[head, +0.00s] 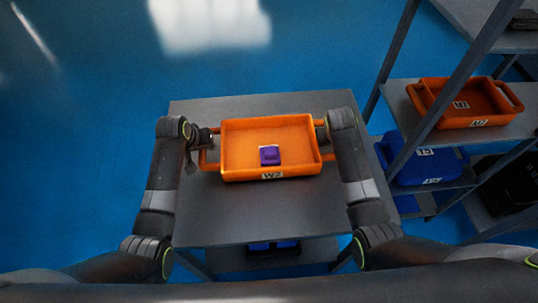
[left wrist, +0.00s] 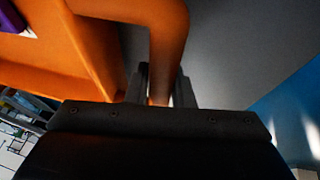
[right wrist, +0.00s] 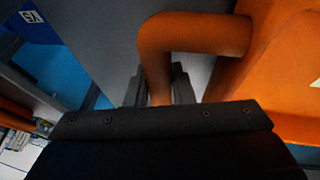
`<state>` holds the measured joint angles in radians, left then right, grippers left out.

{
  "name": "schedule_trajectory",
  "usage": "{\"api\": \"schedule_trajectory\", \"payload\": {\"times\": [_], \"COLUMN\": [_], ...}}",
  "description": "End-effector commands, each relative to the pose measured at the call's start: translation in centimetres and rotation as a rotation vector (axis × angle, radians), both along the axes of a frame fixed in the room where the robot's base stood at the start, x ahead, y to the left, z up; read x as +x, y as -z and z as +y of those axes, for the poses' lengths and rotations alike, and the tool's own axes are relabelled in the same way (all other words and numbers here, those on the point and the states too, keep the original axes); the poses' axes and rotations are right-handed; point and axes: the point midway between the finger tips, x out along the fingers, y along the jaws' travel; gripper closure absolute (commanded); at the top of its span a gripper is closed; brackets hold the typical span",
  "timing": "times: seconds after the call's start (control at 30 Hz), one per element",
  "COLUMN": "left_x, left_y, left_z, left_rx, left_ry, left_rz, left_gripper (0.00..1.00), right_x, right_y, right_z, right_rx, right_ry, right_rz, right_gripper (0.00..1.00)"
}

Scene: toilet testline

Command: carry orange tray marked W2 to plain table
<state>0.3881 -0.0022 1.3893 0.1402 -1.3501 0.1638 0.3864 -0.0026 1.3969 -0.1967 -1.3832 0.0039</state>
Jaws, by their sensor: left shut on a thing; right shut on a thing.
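The orange tray marked W2 (head: 235,150) is over the middle of a plain grey table (head: 210,215) in the head view. I cannot tell whether it rests on the top or hangs just above it. A small purple object (head: 269,155) lies inside it. My left gripper (head: 208,137) is shut on the tray's left handle, which also shows in the left wrist view (left wrist: 168,40). My right gripper (head: 322,131) is shut on the right handle, seen in the right wrist view (right wrist: 190,32). The fingertips are partly hidden in the head view.
A grey shelf rack (head: 400,100) stands at the right, with another orange tray (head: 440,112) on an upper shelf and a blue bin (head: 425,165) below. A dark blue item (head: 272,247) sits on the table's lower shelf. Blue floor (head: 80,120) is open at the left.

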Motion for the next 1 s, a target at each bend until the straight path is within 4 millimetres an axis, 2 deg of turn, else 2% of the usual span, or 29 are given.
{"api": "schedule_trajectory", "payload": {"times": [0.27, 0.3, 0.43, 0.77, 1.0], "left_x": [0.0, 0.0, 0.0, 0.0, -0.9], "left_y": [1.5, 1.3, 1.3, 1.2, -0.9], "left_z": [0.0, 0.0, 0.0, 0.0, 0.4], "left_rx": [0.000, 0.001, 0.001, 0.000, 0.000], "left_ry": [0.000, 0.000, 0.000, 0.000, -0.001], "left_rz": [-0.002, 0.000, 0.000, 0.000, -0.003], "left_gripper": [1.00, 0.75, 0.58, 0.57, 0.57], "right_x": [0.0, 0.0, 0.0, 0.0, 0.0], "right_y": [1.5, 1.3, 1.3, 1.3, 1.3], "right_z": [0.0, 0.0, 0.0, 0.0, 0.0], "right_rx": [-0.001, -0.001, -0.001, 0.000, 0.000], "right_ry": [0.000, 0.000, 0.000, 0.000, 0.000], "right_rz": [-0.002, 0.000, 0.000, 0.000, 0.000], "right_gripper": [1.00, 0.75, 0.58, 0.57, 0.57]}}
